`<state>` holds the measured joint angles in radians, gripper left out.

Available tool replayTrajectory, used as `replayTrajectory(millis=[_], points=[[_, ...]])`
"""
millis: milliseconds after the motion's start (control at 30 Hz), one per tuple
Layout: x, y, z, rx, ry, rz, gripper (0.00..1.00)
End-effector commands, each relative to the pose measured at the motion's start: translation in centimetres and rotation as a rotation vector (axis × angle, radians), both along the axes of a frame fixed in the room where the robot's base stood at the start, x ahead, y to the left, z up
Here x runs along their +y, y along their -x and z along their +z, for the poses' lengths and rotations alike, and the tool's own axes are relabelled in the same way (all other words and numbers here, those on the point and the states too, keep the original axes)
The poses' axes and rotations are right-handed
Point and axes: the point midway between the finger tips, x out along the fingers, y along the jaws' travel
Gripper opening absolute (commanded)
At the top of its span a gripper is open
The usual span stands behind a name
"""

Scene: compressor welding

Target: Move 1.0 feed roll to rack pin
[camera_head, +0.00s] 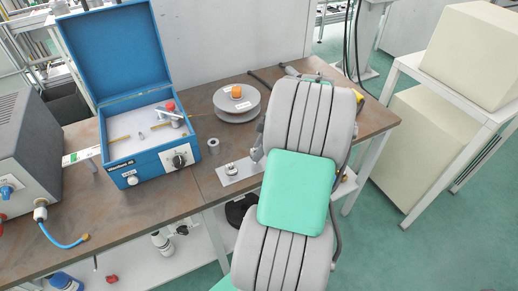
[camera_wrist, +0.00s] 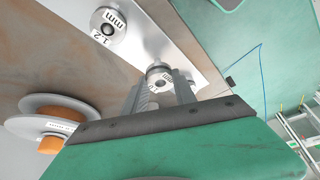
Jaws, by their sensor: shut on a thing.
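In the wrist view my gripper (camera_wrist: 162,85) is shut on a small silver feed roll (camera_wrist: 160,75). The held roll's label shows "mm", but its number is too small and partly covered to read surely. The roll is over the metal rack plate (camera_wrist: 165,35); I cannot tell whether it touches the plate or sits around a pin. Another roll, marked 1.2 mm (camera_wrist: 108,25), sits on the plate, apart from the held one. In the head view the rack plate (camera_head: 245,177) lies near the table's front edge, partly behind my arm, which hides my gripper.
A ring-shaped grey part (camera_head: 213,145) stands on the table (camera_head: 160,207) beside the open blue case (camera_head: 148,162). A grey wire spool (camera_head: 237,112) with an orange hub lies behind the plate. A grey machine (camera_head: 22,150) stands at the far left.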

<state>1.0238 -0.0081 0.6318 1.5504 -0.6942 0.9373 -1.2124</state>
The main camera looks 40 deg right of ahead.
Motion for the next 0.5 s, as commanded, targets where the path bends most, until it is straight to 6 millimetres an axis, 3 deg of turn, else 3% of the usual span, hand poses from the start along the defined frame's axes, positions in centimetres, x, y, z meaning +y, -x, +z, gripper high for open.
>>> replayTrajectory(millis=[500], points=[[0.0, 0.0, -1.7, 0.0, 0.0, 0.0, 0.0]])
